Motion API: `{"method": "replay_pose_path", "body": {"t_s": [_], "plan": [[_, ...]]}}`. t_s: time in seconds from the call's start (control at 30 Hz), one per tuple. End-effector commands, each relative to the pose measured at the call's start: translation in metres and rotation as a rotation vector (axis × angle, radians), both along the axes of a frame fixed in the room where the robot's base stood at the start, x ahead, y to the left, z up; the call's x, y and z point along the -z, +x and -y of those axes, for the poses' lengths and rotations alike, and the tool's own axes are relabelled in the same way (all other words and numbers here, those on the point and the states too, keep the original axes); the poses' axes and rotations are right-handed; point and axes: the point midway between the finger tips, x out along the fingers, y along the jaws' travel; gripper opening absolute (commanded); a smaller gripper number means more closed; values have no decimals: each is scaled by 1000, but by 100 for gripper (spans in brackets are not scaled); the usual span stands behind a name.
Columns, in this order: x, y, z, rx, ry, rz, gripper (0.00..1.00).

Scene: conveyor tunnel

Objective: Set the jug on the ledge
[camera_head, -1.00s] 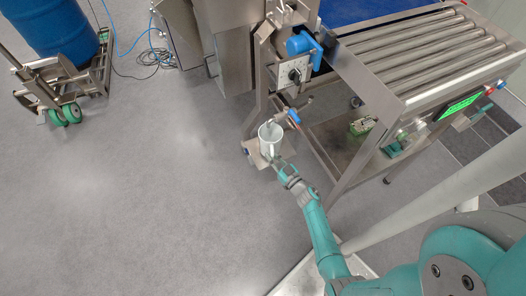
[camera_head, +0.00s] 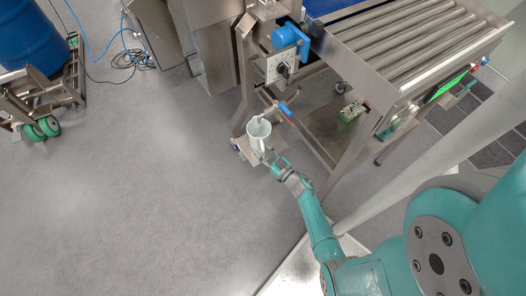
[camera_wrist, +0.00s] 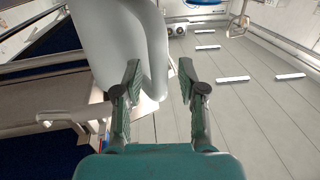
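The white jug (camera_head: 258,130) is upright with its mouth up, over a small metal ledge (camera_head: 240,146) at the machine's foot in the head view. Whether its base rests on the ledge is hard to tell. In the wrist view the jug's pale body (camera_wrist: 108,35) fills the upper middle, and its handle (camera_wrist: 158,55) curves down its right side. My gripper (camera_head: 270,157) is at the jug's lower right side. In the wrist view my gripper (camera_wrist: 160,72) has its fingers apart, with the handle between them and no clear grip on it.
A roller conveyor (camera_head: 408,45) stands at the upper right, with a lower shelf (camera_head: 335,128). A lever with a blue grip (camera_head: 285,109) sticks out close to the jug. A blue barrel (camera_head: 38,30) on a wheeled trolley stands far left. The floor (camera_head: 130,190) at left is clear.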

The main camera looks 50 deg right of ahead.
Motion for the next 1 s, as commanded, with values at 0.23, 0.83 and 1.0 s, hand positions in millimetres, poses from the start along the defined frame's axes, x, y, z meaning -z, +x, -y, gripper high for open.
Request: {"method": "replay_pose_path", "body": {"t_s": [0.23, 0.83, 1.0], "plan": [[-3, 0, 0, 0, -1, 1, 40], [-3, -90, -6, 5, 0, 0, 40], [-3, -108, -8, 4, 0, 0, 40]]}}
